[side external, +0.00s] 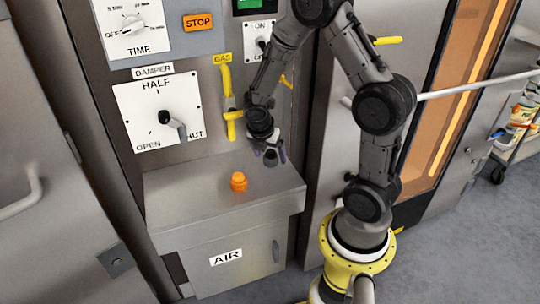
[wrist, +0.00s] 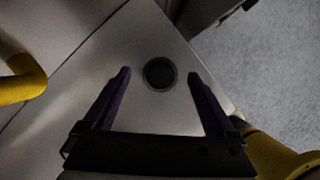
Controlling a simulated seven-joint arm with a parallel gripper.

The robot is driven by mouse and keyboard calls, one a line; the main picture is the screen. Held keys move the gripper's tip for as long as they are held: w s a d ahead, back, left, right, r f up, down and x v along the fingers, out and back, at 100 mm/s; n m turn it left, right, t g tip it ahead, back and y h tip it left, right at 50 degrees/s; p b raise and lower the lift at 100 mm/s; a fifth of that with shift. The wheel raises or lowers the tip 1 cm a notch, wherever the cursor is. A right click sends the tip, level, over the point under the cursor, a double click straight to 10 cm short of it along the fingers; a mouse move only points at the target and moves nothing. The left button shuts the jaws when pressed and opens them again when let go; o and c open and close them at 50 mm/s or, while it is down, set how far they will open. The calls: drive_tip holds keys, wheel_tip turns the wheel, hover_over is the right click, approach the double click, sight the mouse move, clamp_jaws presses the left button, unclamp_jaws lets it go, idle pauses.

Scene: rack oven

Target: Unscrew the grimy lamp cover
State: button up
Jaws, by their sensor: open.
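My gripper (side external: 271,157) is open, pointing down over the right back part of the steel ledge. In the wrist view its two purple fingers (wrist: 159,73) stand apart, one on each side of a dark round piece with a grey rim (wrist: 160,74). This looks like the grimy lamp cover; the fingers do not visibly touch it. In the side view that spot is largely hidden by the gripper. An orange, cap-like piece (side external: 238,182) stands upright on the ledge, left of and nearer than my gripper. I cannot tell the height of the fingertips over the ledge.
The steel ledge (side external: 175,209) tops a cabinet marked AIR (side external: 226,257). Behind it, a yellow gas handle (side external: 233,116) sticks out close to my gripper. A damper dial (side external: 165,118) is on the panel at left. The ledge's left part is clear.

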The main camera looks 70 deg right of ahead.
drive_tip(key=shift+d+f, duration=0.15)
drive_tip(key=shift+f, duration=0.3)
